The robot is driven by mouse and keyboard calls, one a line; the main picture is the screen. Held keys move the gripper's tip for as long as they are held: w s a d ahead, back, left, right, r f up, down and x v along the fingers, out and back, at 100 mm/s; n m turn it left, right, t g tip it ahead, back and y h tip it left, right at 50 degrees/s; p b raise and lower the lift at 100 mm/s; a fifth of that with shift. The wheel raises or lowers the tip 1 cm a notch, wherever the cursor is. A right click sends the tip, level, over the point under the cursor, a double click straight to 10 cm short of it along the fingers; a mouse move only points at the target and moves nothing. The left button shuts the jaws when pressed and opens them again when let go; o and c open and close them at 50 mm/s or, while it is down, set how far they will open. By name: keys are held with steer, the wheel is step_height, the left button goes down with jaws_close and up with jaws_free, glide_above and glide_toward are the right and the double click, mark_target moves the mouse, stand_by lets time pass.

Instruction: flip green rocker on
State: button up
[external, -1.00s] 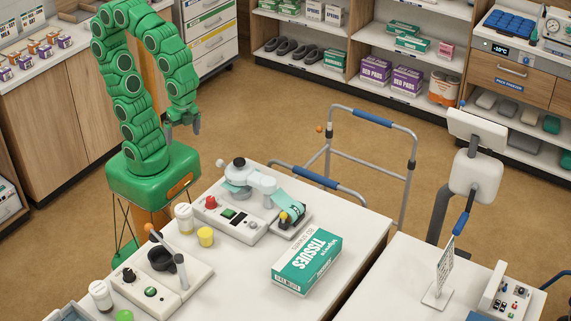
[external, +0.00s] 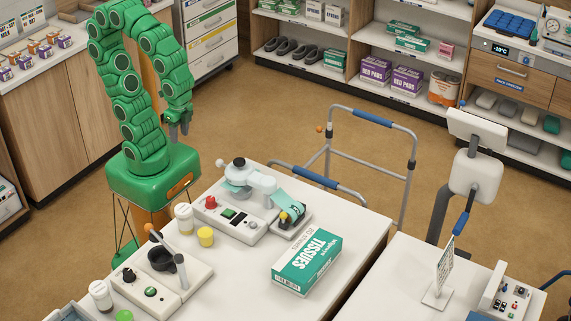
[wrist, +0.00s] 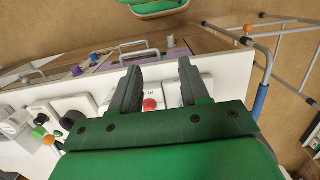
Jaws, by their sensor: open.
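The green rocker (external: 228,213) sits on the pale control box (external: 243,233) near the back edge of the white table, just right of a red knob (external: 211,202). I cannot tell from its small size which way it is tipped. My gripper (external: 180,131) hangs fingers down, well above and to the left of the box, touching nothing. In the wrist view my gripper (wrist: 160,64) has its two dark fingers apart with nothing held. The red knob (wrist: 150,104) shows between them, farther below; I cannot make out the green rocker there.
A grey clamp-like device with a teal part (external: 262,188) stands beside the control box. A tissue box (external: 307,262) lies to the right; a walker (external: 373,118) stands behind.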

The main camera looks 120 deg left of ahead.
steer(key=shift+t, duration=0.7)
steer(key=w, duration=0.3)
steer(key=w+d, duration=0.1)
steer(key=w, duration=0.2)
steer(key=w+d, duration=0.1)
steer(key=w, duration=0.2)
jaws_close()
steer(key=w+d+t, duration=0.1)
steer(key=w+d, duration=0.2)
steer(key=w, duration=0.4)
steer(key=w+d+f+t, duration=0.1)
steer(key=w+d, duration=0.1)
steer(key=w, duration=0.5)
steer(key=shift+w+d, duration=0.15)
steer(key=shift+d, duration=0.25)
